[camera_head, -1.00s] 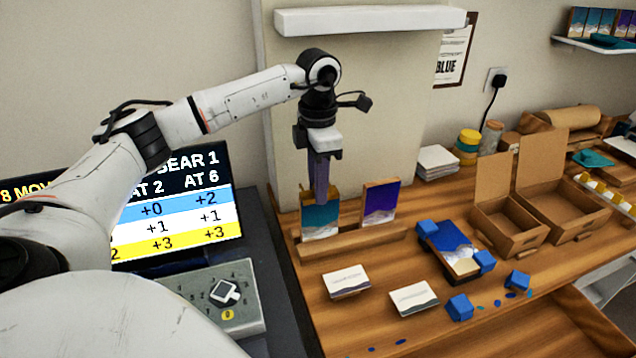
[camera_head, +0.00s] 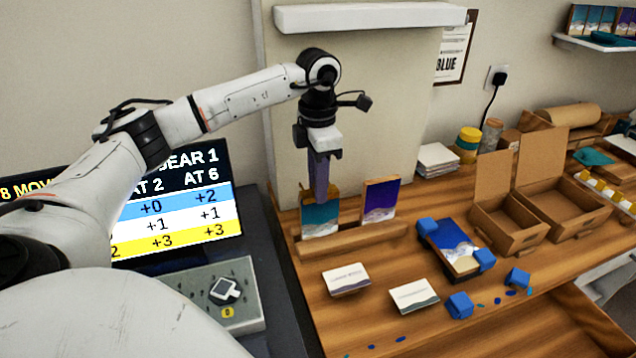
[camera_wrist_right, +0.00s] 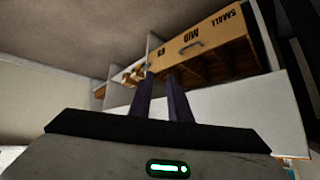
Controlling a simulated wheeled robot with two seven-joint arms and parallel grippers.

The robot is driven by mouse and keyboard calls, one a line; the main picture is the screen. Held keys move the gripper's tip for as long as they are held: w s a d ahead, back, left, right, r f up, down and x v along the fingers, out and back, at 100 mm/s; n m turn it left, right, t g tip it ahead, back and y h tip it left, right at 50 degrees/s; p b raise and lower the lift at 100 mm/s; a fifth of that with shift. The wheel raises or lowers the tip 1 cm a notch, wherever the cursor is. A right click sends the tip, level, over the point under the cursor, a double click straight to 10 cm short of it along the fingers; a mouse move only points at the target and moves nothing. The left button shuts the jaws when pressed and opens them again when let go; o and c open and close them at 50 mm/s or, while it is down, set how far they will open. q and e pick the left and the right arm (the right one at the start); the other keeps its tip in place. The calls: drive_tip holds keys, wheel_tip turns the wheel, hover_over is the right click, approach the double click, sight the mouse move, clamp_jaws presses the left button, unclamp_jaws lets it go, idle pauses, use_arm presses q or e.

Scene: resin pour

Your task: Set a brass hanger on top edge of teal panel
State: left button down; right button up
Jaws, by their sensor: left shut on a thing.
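The teal panel (camera_head: 319,220), with a white wave at its foot, stands upright in a wooden rack (camera_head: 352,241) at the left of the bench. My left gripper (camera_head: 320,198) points down at the panel's top edge, its dark purple fingers in front of the edge. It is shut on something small. A brass-coloured patch (camera_head: 334,190) shows beside the fingertips, and most of it is hidden. I cannot tell whether it touches the panel. My right gripper (camera_wrist_right: 161,75) shows in the right wrist view, its two fingers apart with nothing between them.
A purple panel (camera_head: 381,199) stands to the right in the same rack. Two cards (camera_head: 346,280) lie in front. A blue panel with blue corner blocks (camera_head: 455,247) lies further right. Cardboard boxes (camera_head: 510,226) stand beyond. A shelf (camera_head: 370,19) hangs above my left wrist.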

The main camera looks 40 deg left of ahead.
idle(0.8)
use_arm(q)
drive_tip(key=c, duration=1.4)
unclamp_jaws()
drive_tip(key=shift+f, duration=0.1)
drive_tip(key=shift+r+p, duration=0.6)
drive_tip(key=shift+r, duration=3.5)
